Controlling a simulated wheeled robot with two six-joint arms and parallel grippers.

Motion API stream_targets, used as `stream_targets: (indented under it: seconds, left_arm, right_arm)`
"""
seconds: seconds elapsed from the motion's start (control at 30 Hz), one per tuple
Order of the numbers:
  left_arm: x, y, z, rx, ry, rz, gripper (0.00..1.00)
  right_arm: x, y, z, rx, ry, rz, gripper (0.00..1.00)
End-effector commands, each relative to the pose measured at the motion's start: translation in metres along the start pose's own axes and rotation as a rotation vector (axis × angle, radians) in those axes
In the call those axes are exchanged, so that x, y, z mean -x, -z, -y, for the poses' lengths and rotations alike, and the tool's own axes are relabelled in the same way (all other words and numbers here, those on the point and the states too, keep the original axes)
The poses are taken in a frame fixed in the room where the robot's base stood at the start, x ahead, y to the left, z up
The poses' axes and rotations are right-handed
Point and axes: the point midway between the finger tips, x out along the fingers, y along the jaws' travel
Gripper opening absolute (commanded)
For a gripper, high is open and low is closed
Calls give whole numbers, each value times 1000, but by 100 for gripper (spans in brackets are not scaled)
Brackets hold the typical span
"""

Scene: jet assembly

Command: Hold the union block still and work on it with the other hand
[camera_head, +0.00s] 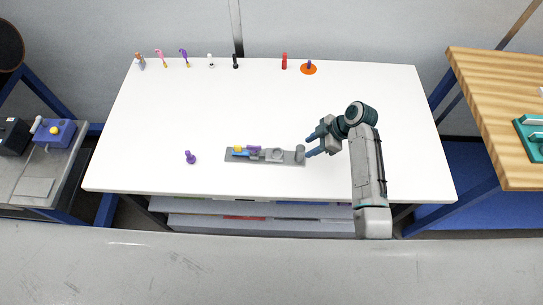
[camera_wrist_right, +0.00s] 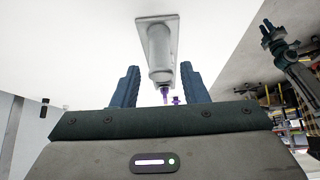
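A long grey block (camera_head: 232,159), which I take to be the union block, lies flat on the white table near its front edge. It carries a yellow piece (camera_head: 238,149), purple and blue pieces, and an upright grey cylinder (camera_head: 300,152) at its right end. My right gripper (camera_head: 309,146) is open, with its blue fingers just right of that cylinder. In the right wrist view the cylinder (camera_wrist_right: 160,52) appears between and beyond the two open fingers (camera_wrist_right: 159,82), with no visible grip. My left gripper (camera_wrist_right: 267,29) shows only in the right wrist view, small, away from the block.
A small purple piece (camera_head: 190,157) stands on the table left of the block. Several small tools and a red cylinder (camera_head: 284,61) stand along the back edge, beside an orange disc (camera_head: 308,70). The middle of the white table (camera_head: 250,110) is clear. A wooden table (camera_head: 500,110) stands at right.

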Motion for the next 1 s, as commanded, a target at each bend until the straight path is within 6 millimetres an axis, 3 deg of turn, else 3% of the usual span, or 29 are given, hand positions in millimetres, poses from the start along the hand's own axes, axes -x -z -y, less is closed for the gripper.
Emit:
stream_targets:
  seconds: [0.53,0.97,1.0]
  left_arm:
    - [-49,-4,-4,0,-1,0,24]
    - [-53,-5,-5,0,-1,0,24]
    - [-53,-5,-5,0,-1,0,24]
  right_arm:
    - [-57,-2,0,-1,0,0,40]
    - [-63,0,0,-1,-1,1,40]
    - [-63,0,0,-1,-1,1,36]
